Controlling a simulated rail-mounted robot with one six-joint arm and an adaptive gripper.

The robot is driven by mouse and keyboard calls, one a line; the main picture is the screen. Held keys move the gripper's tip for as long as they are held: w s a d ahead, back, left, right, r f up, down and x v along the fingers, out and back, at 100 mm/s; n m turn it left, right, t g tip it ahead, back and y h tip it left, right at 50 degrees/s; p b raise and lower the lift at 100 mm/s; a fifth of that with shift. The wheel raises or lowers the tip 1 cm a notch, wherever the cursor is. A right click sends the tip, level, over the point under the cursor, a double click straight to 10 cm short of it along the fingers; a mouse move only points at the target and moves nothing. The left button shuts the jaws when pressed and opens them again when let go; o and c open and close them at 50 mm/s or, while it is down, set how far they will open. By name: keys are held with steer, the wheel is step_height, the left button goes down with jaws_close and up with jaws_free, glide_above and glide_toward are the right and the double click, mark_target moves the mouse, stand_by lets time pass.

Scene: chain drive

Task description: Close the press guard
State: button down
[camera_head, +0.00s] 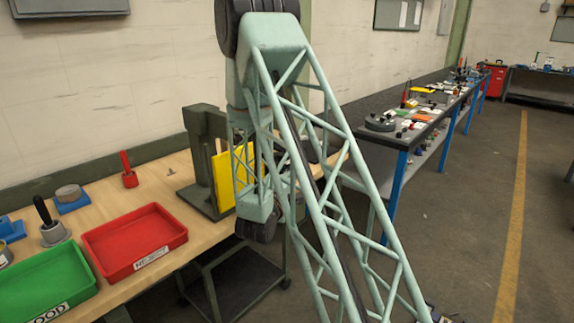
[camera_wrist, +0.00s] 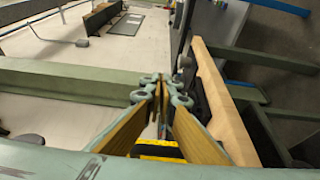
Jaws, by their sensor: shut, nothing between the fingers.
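The press (camera_head: 203,150) is a dark grey-green upright frame on a flat base near the wall side of the wooden bench. Its yellow guard panel (camera_head: 229,182) stands upright at the press's right side, partly covered by my arm's lattice links. How far the guard is swung open cannot be told. My gripper (camera_wrist: 160,80) shows in the wrist view with its two fingers drawn together and nothing between them. In the head view my arm hides the fingers. A yellow and black patch (camera_wrist: 158,150) shows below the fingers in the wrist view; I cannot tell what it belongs to.
A red tray (camera_head: 134,243) and a green tray (camera_head: 45,284) lie on the bench (camera_head: 185,247) at left. A red upright piece (camera_head: 128,170) and a black-handled tool (camera_head: 48,221) stand behind them. A cluttered blue-legged table (camera_head: 388,185) stands at right. The floor beyond is clear.

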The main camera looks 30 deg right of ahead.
steer(key=shift+s+d, duration=0.25)
steer(key=shift+s, duration=0.45)
steer(key=shift+s+d, duration=0.2)
steer(key=shift+s, duration=0.5)
steer(key=shift+s+d, duration=0.25)
steer(key=shift+s, duration=0.45)
